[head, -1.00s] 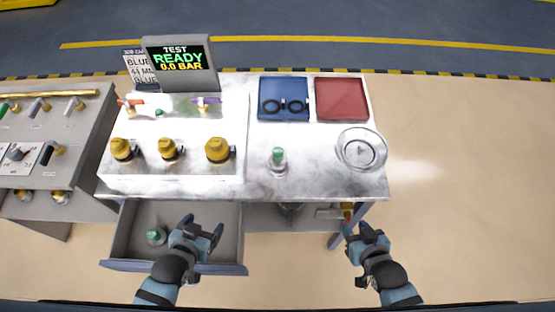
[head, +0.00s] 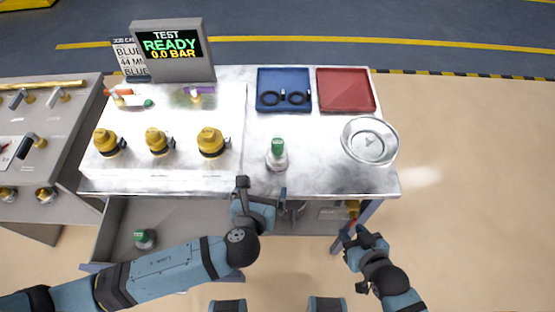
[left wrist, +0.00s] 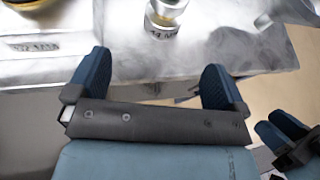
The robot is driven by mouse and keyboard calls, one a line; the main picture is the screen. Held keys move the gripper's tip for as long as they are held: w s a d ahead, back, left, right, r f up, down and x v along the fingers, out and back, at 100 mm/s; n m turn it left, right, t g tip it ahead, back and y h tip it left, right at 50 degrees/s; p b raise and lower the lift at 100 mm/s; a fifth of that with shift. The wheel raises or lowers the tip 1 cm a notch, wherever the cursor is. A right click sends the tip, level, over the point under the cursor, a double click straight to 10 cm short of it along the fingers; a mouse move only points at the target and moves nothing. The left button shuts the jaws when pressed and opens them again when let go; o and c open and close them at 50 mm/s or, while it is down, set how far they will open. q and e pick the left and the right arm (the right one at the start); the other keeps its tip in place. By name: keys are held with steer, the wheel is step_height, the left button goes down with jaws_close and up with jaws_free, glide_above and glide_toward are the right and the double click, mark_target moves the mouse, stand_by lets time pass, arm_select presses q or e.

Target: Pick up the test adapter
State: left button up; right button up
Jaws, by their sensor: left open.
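A test adapter with a green top and clear-metallic body (head: 278,155) stands upright near the front edge of the white bench. Its lower part, with a label seeming to read 44 MM, shows at the top of the left wrist view (left wrist: 166,12). A similar green-topped adapter (head: 145,238) stands in the open drawer. My left gripper (head: 263,190) is open and empty at the bench's front edge, just short of the standing adapter; its fingers are spread in the left wrist view (left wrist: 155,85). My right gripper (head: 361,234) is open and empty in front of the bench's right end.
Several yellow-capped fittings (head: 156,140) stand left. A display (head: 172,48) reads TEST READY. The drawer (head: 190,214) is open below.

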mark_target(276, 163)
arm_select(q)
steer(key=x, duration=0.8)
steer(key=shift+w, duration=0.2)
steer(key=shift+d+p+x, duration=0.2)
steer(key=shift+x, duration=1.15)
steer(key=shift+d+p+x, duration=0.15)
steer(key=shift+d+x, duration=0.05)
steer(key=shift+x, duration=1.15)
steer(key=shift+s, duration=0.15)
steer(key=c, duration=1.1)
